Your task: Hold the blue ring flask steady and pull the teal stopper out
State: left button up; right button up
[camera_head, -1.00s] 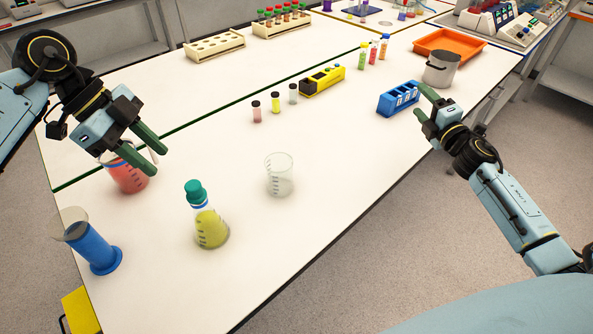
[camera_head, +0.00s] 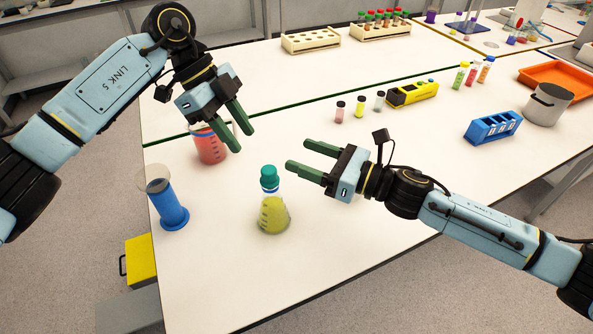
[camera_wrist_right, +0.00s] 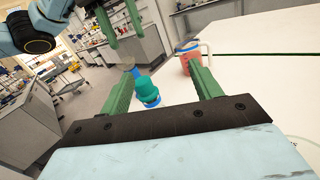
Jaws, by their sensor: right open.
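The blue ring flask (camera_head: 273,215) stands upright near the table's front edge, holding yellow liquid, with a blue ring at its neck. The teal stopper (camera_head: 268,174) sits in its mouth. In the right wrist view the stopper (camera_wrist_right: 147,86) shows between my open fingers, beyond their tips or near them; the flask body is hidden there. My right gripper (camera_head: 302,156) is open and empty, just right of the stopper and pointing left.
A red beaker (camera_head: 207,149) stands behind the flask, and a blue cylinder (camera_head: 169,206) stands left of it. Small vials (camera_head: 359,107), a yellow device (camera_head: 411,92), a blue rack (camera_head: 491,128) and a pot (camera_head: 547,103) stand further right. The front table area right of the flask is clear.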

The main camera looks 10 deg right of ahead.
jog(key=s+a+n+g, duration=0.2)
send_near(263, 189)
jog(key=shift+n+y, duration=0.3)
jog(key=w+a+f, duration=0.2)
jog(key=w+f, duration=0.1)
jog(key=shift+a, duration=0.2)
jog(key=x, duration=0.7)
jog(key=shift+w+a, duration=0.2)
jog(key=shift+w, duration=0.05)
